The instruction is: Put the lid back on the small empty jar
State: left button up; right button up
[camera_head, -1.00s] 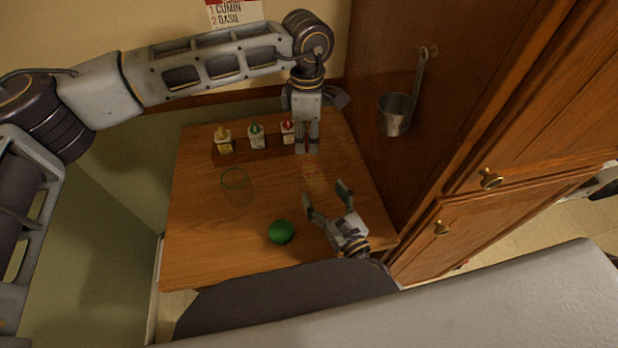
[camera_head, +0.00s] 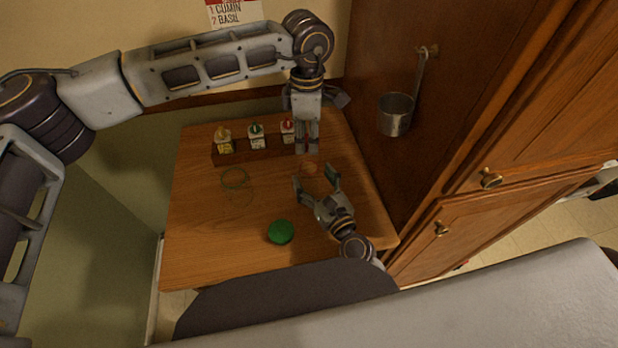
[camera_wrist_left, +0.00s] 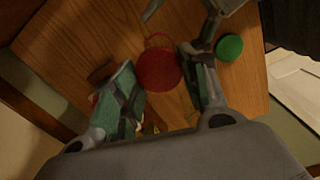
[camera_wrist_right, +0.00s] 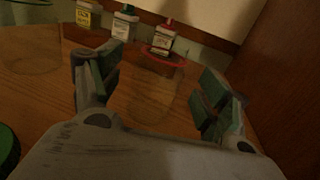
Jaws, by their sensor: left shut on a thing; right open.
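The small jar (camera_head: 311,169) is clear glass with a red rim and stands upright on the wooden table. It looks empty, and it also shows in the right wrist view (camera_wrist_right: 155,98). My left gripper (camera_head: 307,151) points down above and behind the jar, shut on the red lid (camera_wrist_left: 159,70). In the left wrist view the lid covers part of the jar's red rim. My right gripper (camera_head: 317,180) is open, its fingers low on either side of the small jar. In the right wrist view the jar stands between and beyond the fingers; contact is not clear.
A larger clear jar with a green rim (camera_head: 235,178) stands to the left. A green lid (camera_head: 280,232) lies near the front. Several small bottles (camera_head: 256,139) stand in a wooden rack at the back. A cabinet wall with a hanging metal cup (camera_head: 396,114) bounds the right.

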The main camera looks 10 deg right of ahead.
jog(key=shift+x, duration=1.5)
jog(key=shift+c, duration=0.3)
jog(key=c, duration=1.5)
pick_arm(q)
jog(key=shift+f, duration=2.45)
jog(key=shift+f, duration=0.15)
jog(key=shift+f, duration=0.8)
jog(key=shift+f, duration=0.55)
pick_arm(e)
grip_shut()
